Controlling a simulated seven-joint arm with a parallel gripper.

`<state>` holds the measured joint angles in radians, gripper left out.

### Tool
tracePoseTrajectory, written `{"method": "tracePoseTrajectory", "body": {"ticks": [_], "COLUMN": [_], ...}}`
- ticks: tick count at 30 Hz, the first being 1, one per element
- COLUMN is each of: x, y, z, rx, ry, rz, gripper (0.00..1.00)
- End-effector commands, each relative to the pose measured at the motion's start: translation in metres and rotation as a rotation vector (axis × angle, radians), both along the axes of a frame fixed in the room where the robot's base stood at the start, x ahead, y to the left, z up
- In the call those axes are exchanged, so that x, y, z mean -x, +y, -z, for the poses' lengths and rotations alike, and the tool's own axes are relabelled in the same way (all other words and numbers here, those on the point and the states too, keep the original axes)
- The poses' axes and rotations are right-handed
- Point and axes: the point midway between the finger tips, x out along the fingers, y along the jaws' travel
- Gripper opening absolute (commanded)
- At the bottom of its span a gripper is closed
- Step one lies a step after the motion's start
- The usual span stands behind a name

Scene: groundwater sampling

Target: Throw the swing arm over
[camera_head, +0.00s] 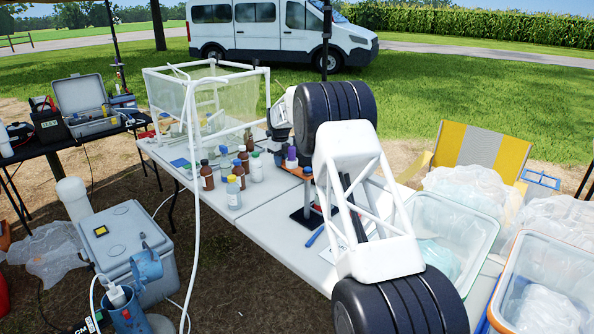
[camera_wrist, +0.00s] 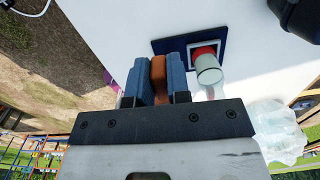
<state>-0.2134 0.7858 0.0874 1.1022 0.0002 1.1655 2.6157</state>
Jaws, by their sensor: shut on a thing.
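The swing arm appears as an orange-brown bar (camera_wrist: 158,88) between the two blue fingers of my gripper (camera_wrist: 157,66) in the wrist view. The fingers are shut on it, one on each side. In the head view an orange bar (camera_head: 295,174) shows beside a post at the stand; my arm hides much of this area. The stand's dark base (camera_wrist: 170,46) lies on the white table, with a pale square and a red part (camera_wrist: 204,51) on it. A greyish cylinder (camera_wrist: 209,72) stands over that part.
Several brown and clear bottles (camera_head: 234,190) stand left of the stand on the white table (camera_head: 262,235). A white-framed mesh enclosure (camera_head: 225,100) is behind them. Clear bins (camera_head: 450,235) with plastic bags are at the right. A grey cooler (camera_head: 125,245) stands at the left.

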Motion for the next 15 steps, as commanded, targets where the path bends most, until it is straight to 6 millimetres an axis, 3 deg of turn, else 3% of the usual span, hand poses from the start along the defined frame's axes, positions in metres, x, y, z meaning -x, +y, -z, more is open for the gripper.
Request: {"method": "tracePoseTrajectory", "body": {"ticks": [15], "x": [-0.022], "y": [-0.039], "z": [0.000], "rx": [0.000], "ry": [0.000], "rz": [0.272], "gripper": [0.02]}}
